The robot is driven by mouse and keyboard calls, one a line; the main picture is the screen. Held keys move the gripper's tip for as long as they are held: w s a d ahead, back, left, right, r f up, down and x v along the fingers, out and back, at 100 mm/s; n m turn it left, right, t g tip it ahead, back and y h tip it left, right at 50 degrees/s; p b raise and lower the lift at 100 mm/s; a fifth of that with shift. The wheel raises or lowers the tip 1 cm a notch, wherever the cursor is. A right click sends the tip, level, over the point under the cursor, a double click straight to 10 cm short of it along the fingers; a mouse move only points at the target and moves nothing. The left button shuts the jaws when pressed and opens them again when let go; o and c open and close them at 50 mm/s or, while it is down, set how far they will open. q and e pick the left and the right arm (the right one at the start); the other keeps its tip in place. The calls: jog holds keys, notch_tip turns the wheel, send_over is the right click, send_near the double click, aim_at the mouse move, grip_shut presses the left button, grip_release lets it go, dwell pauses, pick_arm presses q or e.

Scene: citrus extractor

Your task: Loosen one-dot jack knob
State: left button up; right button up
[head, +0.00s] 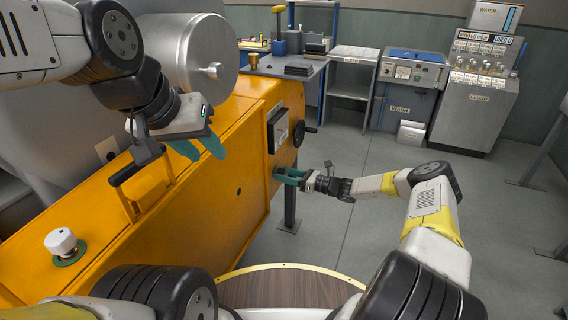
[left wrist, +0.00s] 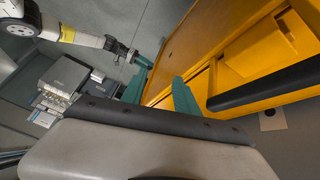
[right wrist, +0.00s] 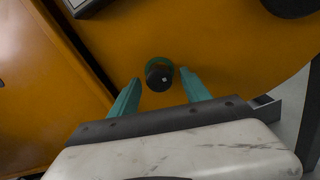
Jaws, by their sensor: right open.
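In the right wrist view a round black knob (right wrist: 159,74) on a green ring (right wrist: 154,64) sits on the orange panel. One small pale mark shows on its face. My right gripper (right wrist: 160,88) is open, with its teal fingertips on either side of the knob; I cannot tell whether they touch it. In the head view my right gripper (head: 289,175) is at the end face of the orange machine (head: 225,170), and the knob is hidden there. My left gripper (head: 200,148) is open and empty above the machine's top, near a black bar handle (head: 135,165).
A white knob (head: 61,242) on a green base stands on the machine's top. A black handwheel (head: 299,133) and a dark-framed panel (head: 279,126) are on the end face. Benches and the wash unit (head: 410,75) stand at the back.

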jog(key=shift+w+a, duration=0.1)
jog(key=shift+a, duration=0.15)
grip_shut()
jog(key=shift+n, duration=0.3)
